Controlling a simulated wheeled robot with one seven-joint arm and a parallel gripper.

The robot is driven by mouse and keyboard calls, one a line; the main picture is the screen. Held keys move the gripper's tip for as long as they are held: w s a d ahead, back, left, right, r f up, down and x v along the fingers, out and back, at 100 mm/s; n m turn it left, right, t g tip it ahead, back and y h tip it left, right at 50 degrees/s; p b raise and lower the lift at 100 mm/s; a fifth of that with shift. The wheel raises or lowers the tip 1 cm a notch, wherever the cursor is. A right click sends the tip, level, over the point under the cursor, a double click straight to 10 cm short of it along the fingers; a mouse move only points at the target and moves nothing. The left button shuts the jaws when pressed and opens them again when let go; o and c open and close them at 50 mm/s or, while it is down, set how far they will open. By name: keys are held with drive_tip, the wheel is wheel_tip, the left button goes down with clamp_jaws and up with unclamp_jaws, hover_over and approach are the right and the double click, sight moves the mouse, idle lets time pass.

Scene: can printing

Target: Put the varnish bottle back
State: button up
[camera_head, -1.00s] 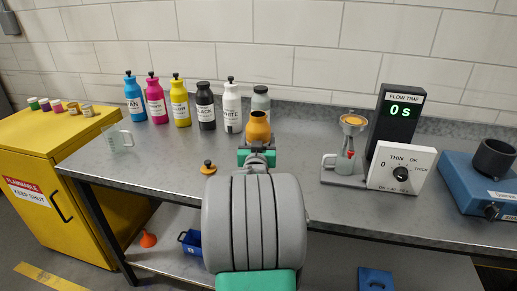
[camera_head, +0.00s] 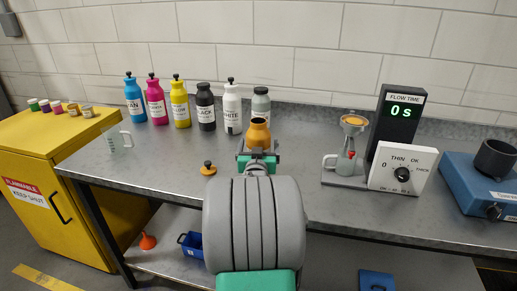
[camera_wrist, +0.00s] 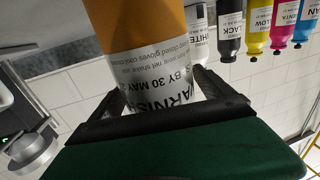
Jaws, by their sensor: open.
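The varnish bottle (camera_head: 258,134) is orange with a white label and an open, uncapped top. It appears upright at the back of the bench, in front of a grey-green bottle; my arm hides its base in the head view. In the wrist view the varnish bottle (camera_wrist: 145,40) fills the space between my two dark fingers, its label reading upside down. My gripper (camera_head: 258,157) is open, with a finger on either side of the bottle; it also shows in the wrist view (camera_wrist: 155,92). An orange cap with a black knob (camera_head: 208,168) lies on the bench to the left.
A flow cup stand (camera_head: 347,180) and dial box (camera_head: 402,169) stand right. Bench front-left is mostly clear.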

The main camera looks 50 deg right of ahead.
drive_tip(key=b+v, duration=0.1)
drive_tip(key=v, duration=1.1)
drive_tip(key=shift+r, duration=0.1)
